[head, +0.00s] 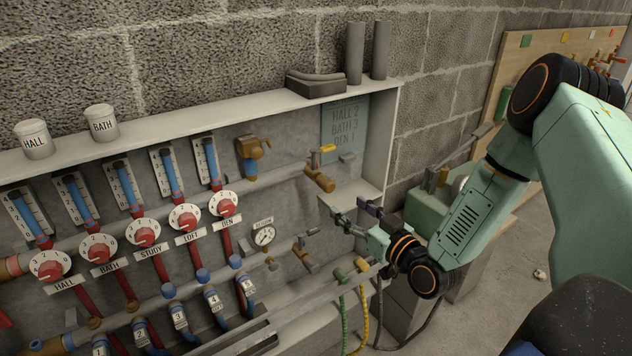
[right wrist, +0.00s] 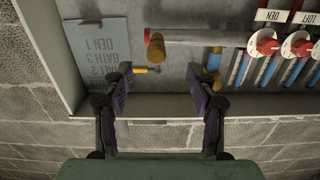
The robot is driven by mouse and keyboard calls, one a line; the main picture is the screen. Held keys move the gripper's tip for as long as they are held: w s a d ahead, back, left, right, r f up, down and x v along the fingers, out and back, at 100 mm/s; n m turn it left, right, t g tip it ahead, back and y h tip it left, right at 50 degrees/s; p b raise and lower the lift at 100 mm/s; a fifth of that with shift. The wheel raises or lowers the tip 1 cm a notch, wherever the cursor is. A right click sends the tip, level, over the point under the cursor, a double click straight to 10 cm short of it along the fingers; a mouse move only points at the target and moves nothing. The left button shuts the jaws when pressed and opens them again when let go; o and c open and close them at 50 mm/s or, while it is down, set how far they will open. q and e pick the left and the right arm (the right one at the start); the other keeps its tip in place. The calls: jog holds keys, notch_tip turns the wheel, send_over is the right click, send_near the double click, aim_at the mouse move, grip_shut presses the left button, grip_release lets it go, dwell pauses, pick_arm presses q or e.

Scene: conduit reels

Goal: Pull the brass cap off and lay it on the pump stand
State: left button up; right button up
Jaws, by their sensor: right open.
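The brass cap (head: 319,180) sits on the right end of the grey pipe in the wall cabinet. It also shows in the right wrist view (right wrist: 156,50), ahead of my fingers and apart from them. My right gripper (head: 350,212) is open and empty, below and right of the cap in the head view. Its two dark-purple finger pads (right wrist: 164,88) stand wide apart in the wrist view. The grey pump stand (head: 466,276), a block on the floor right of the cabinet, carries a green pump (head: 428,208); my right arm partly hides both. My left gripper is not in view.
A yellow-handled fitting (head: 328,149) is close above the cap. Another brass valve (head: 252,152) is further left. A label plate (head: 345,128) and the cabinet's right side wall (head: 391,140) are close by. Dials and gauges fill the left.

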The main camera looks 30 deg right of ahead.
aim_at(331, 188)
jog(key=w+b, duration=0.5)
jog(key=w, duration=0.2)
jog(key=shift+w+r, duration=0.15)
jog(key=shift+r, duration=0.05)
jog(key=shift+w, duration=0.3)
jog(key=shift+w+a+r+b, duration=0.1)
jog(key=shift+w+b, duration=0.3)
jog(key=shift+w, duration=0.05)
dwell(1.2)
jog(key=shift+c, duration=0.2)
grip_shut()
dwell(0.4)
